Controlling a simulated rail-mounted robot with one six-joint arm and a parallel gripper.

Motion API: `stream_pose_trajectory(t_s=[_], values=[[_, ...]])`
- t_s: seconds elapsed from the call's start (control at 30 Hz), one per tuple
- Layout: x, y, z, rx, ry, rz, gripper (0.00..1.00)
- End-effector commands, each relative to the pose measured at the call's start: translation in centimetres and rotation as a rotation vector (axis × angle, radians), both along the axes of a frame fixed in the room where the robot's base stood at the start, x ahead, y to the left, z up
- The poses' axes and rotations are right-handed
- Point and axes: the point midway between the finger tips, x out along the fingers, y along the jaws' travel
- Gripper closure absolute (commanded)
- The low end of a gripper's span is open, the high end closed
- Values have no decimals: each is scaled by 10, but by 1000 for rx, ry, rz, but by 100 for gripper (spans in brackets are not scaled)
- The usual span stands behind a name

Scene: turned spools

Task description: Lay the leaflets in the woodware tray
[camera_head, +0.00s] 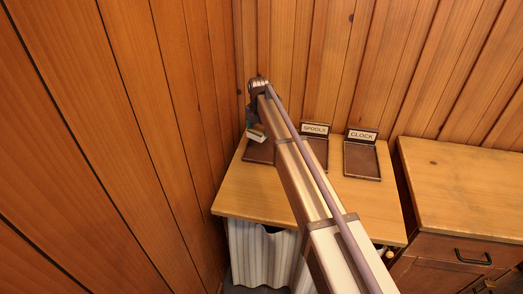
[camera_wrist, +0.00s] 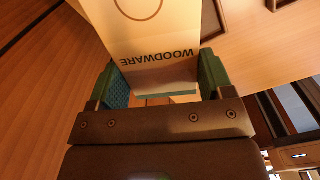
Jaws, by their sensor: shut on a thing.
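My gripper (camera_wrist: 161,72) is shut on a cream leaflet (camera_wrist: 150,40), printed with WOODWARE and part of a brown ring. In the wrist view the leaflet lies between the two green fingers and runs out of the top of the picture. In the head view my gripper (camera_head: 252,117) is above the leftmost dark tray (camera_head: 258,153), near the wood wall. A small pale piece shows below the gripper there; I cannot tell whether it is the leaflet or that tray's sign. My arm hides part of this area. No woodware sign on a tray is readable.
A tray with a SPOOLS sign (camera_head: 316,129) stands mid-table, partly behind my arm. A tray with a CLOCK sign (camera_head: 362,135) stands to its right, empty. The wooden table (camera_head: 235,190) meets the panelled wall at left and back. A cabinet (camera_head: 460,185) stands at right.

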Motion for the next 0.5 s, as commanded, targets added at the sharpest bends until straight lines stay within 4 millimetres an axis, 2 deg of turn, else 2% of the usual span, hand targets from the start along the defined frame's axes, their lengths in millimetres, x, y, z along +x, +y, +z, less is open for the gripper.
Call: stream_pose_trajectory(t_s=[0.03,0.1,0.17,0.3,0.5], values=[[0,0,-27,0,0,0,54],[0,0,-43,0,0,-1,54],[0,0,-49,0,0,-1,54],[0,0,-47,0,0,-2,54],[0,0,-85,0,0,-2,54]])
